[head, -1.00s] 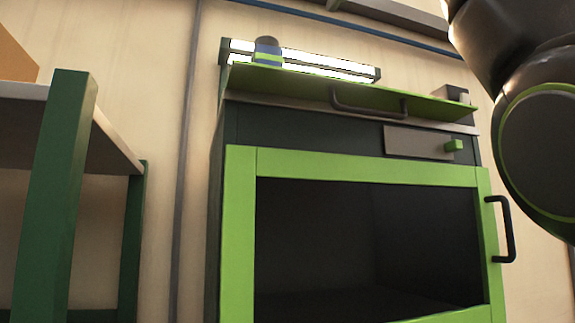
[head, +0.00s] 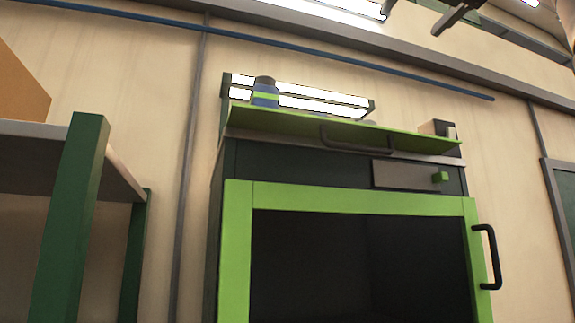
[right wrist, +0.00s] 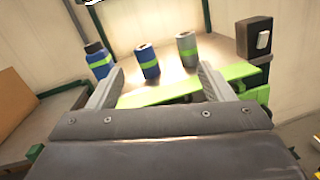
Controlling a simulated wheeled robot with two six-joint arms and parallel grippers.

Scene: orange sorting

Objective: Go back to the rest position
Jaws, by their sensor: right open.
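My right gripper (right wrist: 160,68) is open in the right wrist view, with its two grey fingers apart and nothing between them. Beyond the fingers are a green edge and several small containers. In the head view only a dark piece of what looks like my right gripper (head: 458,16) shows at the top right, high above the cabinet. My left gripper is in neither view.
A green-framed cabinet (head: 237,250) with a dark window and black handle (head: 487,257) stands ahead. A blue can (head: 265,92) and a dark box (head: 440,130) sit on top. A green-legged shelf (head: 70,220) stands left.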

